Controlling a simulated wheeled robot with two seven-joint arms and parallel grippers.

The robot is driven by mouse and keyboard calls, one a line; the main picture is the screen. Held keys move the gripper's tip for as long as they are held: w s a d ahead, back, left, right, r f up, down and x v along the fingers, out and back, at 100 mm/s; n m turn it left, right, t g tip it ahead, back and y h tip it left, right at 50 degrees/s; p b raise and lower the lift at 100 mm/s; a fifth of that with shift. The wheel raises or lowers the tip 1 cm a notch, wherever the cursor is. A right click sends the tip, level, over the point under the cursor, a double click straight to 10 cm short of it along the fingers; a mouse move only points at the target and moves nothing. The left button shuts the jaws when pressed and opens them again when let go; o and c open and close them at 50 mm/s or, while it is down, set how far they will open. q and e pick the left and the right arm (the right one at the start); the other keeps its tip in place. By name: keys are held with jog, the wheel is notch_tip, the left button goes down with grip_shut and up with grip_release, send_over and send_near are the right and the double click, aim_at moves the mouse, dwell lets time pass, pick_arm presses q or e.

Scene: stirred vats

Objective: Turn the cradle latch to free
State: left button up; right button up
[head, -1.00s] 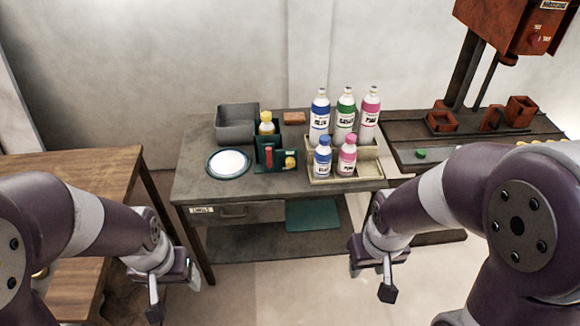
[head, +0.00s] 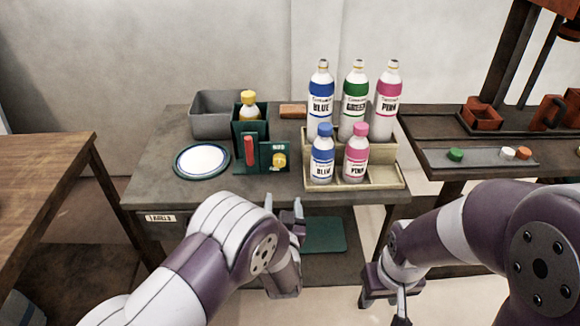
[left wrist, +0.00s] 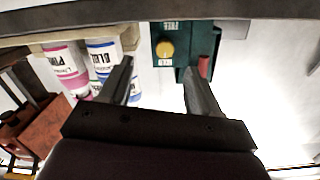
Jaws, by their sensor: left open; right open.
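The dark green cradle (head: 240,138) stands on the grey table, with a yellow-capped bottle (head: 249,104) upright in it. A red handle (head: 249,150) is on its front left. A round yellow latch knob (head: 279,160) is on its front right plate; it also shows in the left wrist view (left wrist: 165,49), with a label reading FREE beside it. My left gripper (head: 284,210) is open and empty in front of the table, below and apart from the latch. In the left wrist view its fingers (left wrist: 158,88) are spread. My right gripper (head: 385,298) is open and empty at lower right.
A tiered tray (head: 384,174) with several blue, green and pink bottles stands right of the cradle. A white plate with a dark rim (head: 202,160) lies to its left, a grey bin (head: 215,118) behind. A brown sponge-like block (head: 293,111) lies behind. A wooden table (head: 50,165) stands at left.

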aim_at(279, 164)
pick_arm(q)
jog(key=shift+t, duration=0.4)
jog(key=w, duration=0.4)
jog(key=w+r+b, duration=0.1)
jog(key=w, duration=0.7)
jog(key=shift+w+a+r+b, duration=0.1)
jog(key=shift+a+r+b, duration=0.2)
jog(key=shift+b, duration=0.1)
pick_arm(e)
jog(key=shift+s+a+f, duration=0.1)
jog(key=shift+s+f, duration=0.2)
jog(key=shift+f, duration=0.45)
pick_arm(q)
jog(key=c, duration=1.1)
jog(key=shift+o, duration=0.2)
